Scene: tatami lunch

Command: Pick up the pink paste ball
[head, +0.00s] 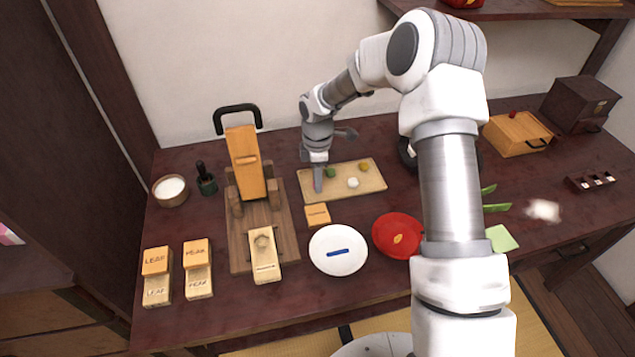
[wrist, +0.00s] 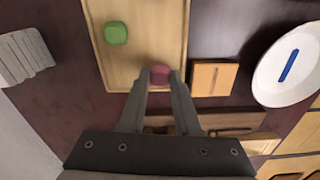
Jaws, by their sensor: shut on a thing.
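The pink paste ball (wrist: 160,75) shows between my fingertips in the wrist view, over the near edge of the light wooden tray (wrist: 140,45). My gripper (wrist: 160,88) is shut on it. In the head view my gripper (head: 318,187) points down at the left end of the tray (head: 340,194), and the pink ball is hidden there. I cannot tell whether the ball is touching the tray or just above it. A green ball (wrist: 115,33) lies on the tray apart from my fingers. A white ball (head: 353,183) and a yellow ball (head: 364,167) lie farther right.
A small wooden block (head: 317,215) sits close in front of the tray. A white plate (head: 338,250) with a blue stick and a red plate (head: 397,235) stand nearer. A wooden press (head: 246,165) stands to the left. My arm covers part of the table's right side.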

